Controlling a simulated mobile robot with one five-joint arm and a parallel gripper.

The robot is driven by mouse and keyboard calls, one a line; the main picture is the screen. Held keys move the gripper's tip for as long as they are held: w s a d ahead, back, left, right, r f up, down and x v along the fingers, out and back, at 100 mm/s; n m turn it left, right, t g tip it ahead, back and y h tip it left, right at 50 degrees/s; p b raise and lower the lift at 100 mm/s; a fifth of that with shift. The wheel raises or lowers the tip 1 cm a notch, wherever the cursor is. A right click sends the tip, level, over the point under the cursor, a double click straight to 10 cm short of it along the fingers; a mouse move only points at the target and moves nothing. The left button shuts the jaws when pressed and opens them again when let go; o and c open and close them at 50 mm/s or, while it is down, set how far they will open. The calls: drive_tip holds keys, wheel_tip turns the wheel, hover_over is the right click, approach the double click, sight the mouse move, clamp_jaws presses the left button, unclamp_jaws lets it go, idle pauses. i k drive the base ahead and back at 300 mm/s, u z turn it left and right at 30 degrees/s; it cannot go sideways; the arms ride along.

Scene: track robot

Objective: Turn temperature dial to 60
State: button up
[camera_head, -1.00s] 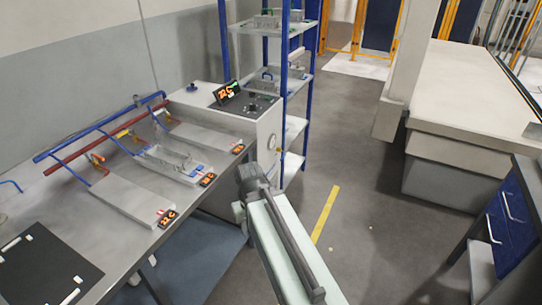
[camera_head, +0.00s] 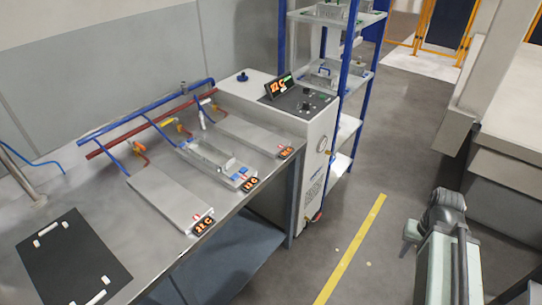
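The temperature dial (camera_head: 306,105) looks to be a small dark knob on the sloped black panel of the white heating unit (camera_head: 312,148). Its pointer and scale are too small to read. An orange digital display (camera_head: 279,87) stands on the unit beside the panel, its digits not clearly legible. My arm, a pale link with a dark joint, shows at the lower right, well apart from the unit. I see no fingers; my gripper is out of view or hidden behind the joint.
A steel bench (camera_head: 215,250) at left holds several metal plates with small orange displays, blue and red pipes (camera_head: 150,120) and a black mat (camera_head: 72,262). A blue-post shelf (camera_head: 352,60) stands behind the unit. The floor (camera_head: 340,235) right of the bench is clear.

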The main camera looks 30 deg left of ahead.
sight(306, 105)
drive_tip(key=u, duration=0.05)
drive_tip(key=k, duration=0.95)
drive_tip(key=u, duration=0.95)
drive_tip(key=i, duration=1)
